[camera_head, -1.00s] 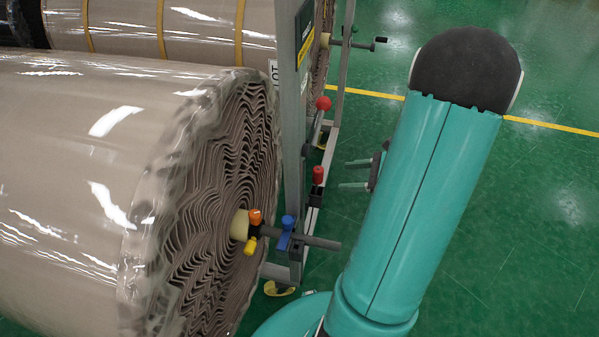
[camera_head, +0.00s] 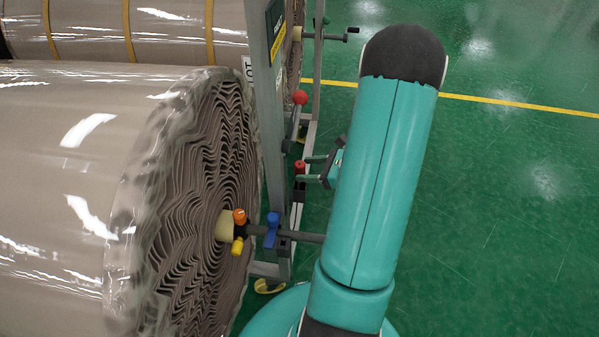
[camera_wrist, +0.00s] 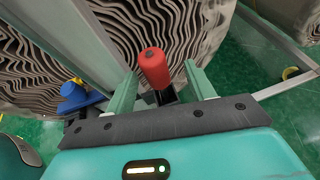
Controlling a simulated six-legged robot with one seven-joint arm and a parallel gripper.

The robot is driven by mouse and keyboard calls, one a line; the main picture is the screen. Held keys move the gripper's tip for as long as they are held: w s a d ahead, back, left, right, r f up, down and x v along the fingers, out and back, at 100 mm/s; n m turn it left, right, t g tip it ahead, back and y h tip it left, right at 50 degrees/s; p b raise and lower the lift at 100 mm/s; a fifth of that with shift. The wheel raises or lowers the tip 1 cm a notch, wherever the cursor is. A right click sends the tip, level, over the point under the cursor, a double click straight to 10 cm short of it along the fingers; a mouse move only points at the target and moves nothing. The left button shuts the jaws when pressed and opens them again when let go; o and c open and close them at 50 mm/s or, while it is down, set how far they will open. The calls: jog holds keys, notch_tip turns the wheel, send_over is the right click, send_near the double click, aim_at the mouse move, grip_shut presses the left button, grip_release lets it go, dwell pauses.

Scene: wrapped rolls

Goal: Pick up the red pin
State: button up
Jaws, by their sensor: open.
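The red pin (camera_head: 300,166) stands upright in a dark holder on the metal frame, right of the large roll. In the wrist view the red pin (camera_wrist: 154,68) stands between the two green fingers, with a gap on each side. My gripper (camera_wrist: 162,68) is open and empty. In the head view my gripper (camera_head: 304,168) reaches from the right, its two thin fingers on either side of the pin. My arm hides part of the gripper's body.
A red ball knob (camera_head: 300,97) sits behind the pin on the same frame. A blue clamp (camera_head: 272,230), an orange knob (camera_head: 239,216) and a yellow knob (camera_head: 237,246) sit on the shaft of the wrapped roll (camera_head: 95,170). The green floor (camera_head: 500,200) at right is clear.

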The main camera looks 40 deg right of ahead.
jog(key=x, duration=0.5)
jog(key=shift+s+a+r, duration=0.1)
jog(key=shift+a+r, duration=0.05)
jog(key=shift+a, duration=0.1)
jog(key=shift+c, duration=0.2)
jog(key=c, duration=1.1)
jog(key=shift+o, duration=0.2)
jog(key=shift+r, duration=0.15)
